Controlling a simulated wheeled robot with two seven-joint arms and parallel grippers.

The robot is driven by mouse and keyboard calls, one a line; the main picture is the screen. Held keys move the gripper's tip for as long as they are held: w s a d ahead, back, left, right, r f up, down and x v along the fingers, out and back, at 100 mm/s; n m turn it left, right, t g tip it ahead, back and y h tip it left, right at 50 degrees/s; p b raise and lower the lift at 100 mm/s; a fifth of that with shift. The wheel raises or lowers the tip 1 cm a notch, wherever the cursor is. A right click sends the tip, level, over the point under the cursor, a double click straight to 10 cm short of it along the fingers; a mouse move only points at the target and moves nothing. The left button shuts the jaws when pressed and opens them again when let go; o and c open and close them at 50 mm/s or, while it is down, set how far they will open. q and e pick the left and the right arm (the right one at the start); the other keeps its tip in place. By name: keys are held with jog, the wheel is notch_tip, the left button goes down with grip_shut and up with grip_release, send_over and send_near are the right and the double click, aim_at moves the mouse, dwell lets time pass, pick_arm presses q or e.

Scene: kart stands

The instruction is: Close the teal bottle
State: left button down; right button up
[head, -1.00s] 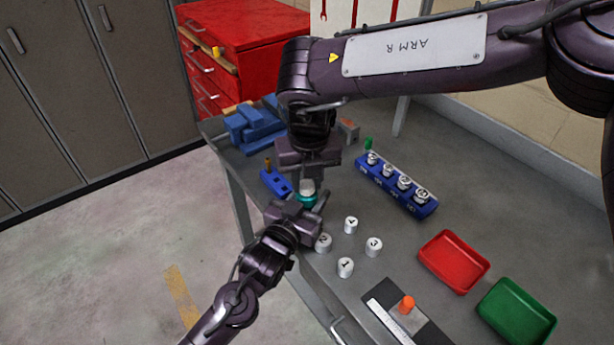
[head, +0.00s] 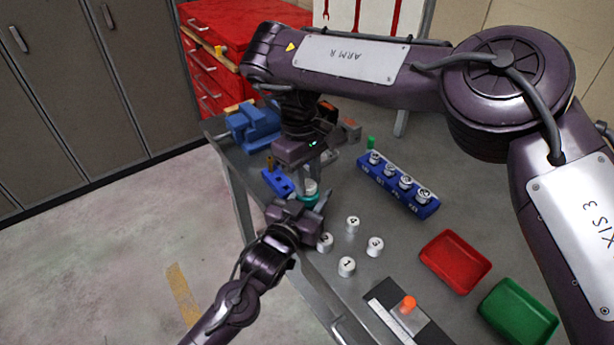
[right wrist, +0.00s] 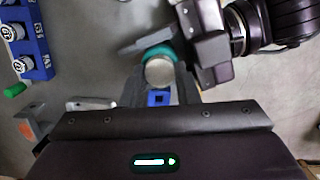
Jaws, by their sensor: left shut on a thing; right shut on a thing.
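The teal bottle (head: 309,199) stands upright near the table's left edge, partly hidden by my left gripper (head: 312,203). The left gripper is shut on the bottle from the front. A pale grey cap (head: 311,186) sits at the bottle's mouth. In the right wrist view the cap (right wrist: 159,72) overlaps the teal bottle (right wrist: 158,50). My right gripper (right wrist: 160,80) comes from above, its fingers on either side of the cap, shut on it. I cannot tell how tightly the cap is seated.
Several numbered white caps (head: 347,266) stand right of the left gripper. A blue rack (head: 398,184) holds silver-topped items. A blue holder (head: 277,181) and blue vise (head: 252,126) lie behind. A red tray (head: 455,262), green tray (head: 518,312) and orange-topped piece (head: 408,304) are at right.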

jog(key=m, duration=0.7)
jog(key=shift+d+y, duration=0.15)
jog(key=shift+y, duration=0.25)
jog(key=m, duration=0.5)
jog(key=shift+m+y, duration=0.3)
jog(key=shift+m, duration=0.1)
jog(key=o, duration=0.9)
jog(key=shift+r, duration=2.25)
jog(key=shift+c, duration=0.3)
